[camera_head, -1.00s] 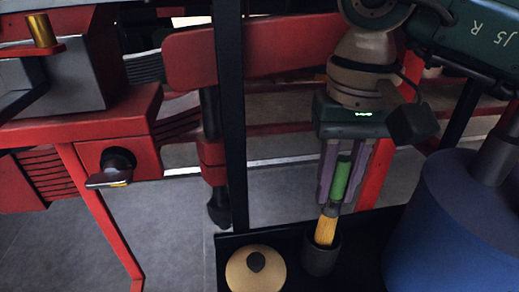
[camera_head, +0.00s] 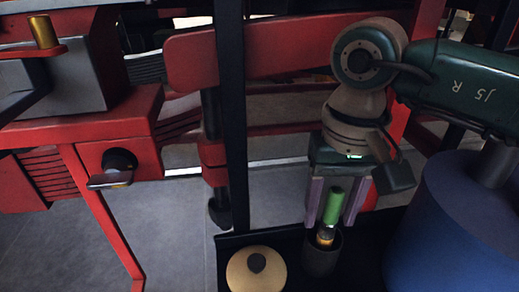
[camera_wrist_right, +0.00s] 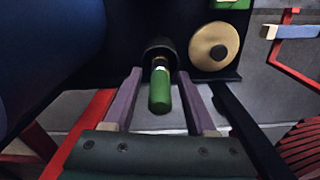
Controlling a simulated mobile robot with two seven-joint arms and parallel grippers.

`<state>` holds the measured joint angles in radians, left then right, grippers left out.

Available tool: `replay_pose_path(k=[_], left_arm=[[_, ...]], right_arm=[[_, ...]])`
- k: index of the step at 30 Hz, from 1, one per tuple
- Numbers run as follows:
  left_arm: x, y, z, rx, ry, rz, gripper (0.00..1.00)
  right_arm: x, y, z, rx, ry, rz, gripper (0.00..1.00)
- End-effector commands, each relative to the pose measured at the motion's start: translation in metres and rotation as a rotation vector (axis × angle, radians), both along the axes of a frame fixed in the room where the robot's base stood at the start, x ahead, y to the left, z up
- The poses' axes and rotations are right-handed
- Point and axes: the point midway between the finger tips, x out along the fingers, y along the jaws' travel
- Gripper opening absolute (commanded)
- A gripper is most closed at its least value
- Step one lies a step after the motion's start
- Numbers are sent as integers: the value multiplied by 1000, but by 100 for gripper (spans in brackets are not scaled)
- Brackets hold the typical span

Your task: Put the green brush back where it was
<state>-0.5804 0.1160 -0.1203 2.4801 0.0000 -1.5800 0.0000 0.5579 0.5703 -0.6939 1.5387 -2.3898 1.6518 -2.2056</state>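The green brush (camera_head: 333,206) stands in the dark cup (camera_head: 320,262), leaning slightly. Its green handle sticks up out of the cup, and most of its bristles are hidden inside. My right gripper (camera_head: 336,217) is open around the handle, with a gap on each side. The right wrist view also shows the brush handle (camera_wrist_right: 160,92) between the two apart purple fingers, with the cup (camera_wrist_right: 160,52) beyond. My left gripper is not in view.
The cup stands on a black shelf (camera_head: 296,243) beside a round tan lid-like object with a dark knob (camera_head: 252,272). A large blue cylinder (camera_head: 455,235) stands close on the right. A black upright post (camera_head: 232,130) and red machine frames are to the left.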

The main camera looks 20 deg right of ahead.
Motion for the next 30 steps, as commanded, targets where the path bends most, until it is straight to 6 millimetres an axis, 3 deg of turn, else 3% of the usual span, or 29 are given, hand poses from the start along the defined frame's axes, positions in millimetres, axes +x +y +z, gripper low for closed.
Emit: replay_pose_path(k=[10,24,30], left_arm=[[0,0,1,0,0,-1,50],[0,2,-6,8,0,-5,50],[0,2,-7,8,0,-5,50]], right_arm=[[1,0,10,1,-4,0,57],[0,1,104,0,-5,0,57],[-2,1,120,0,0,-1,57]])
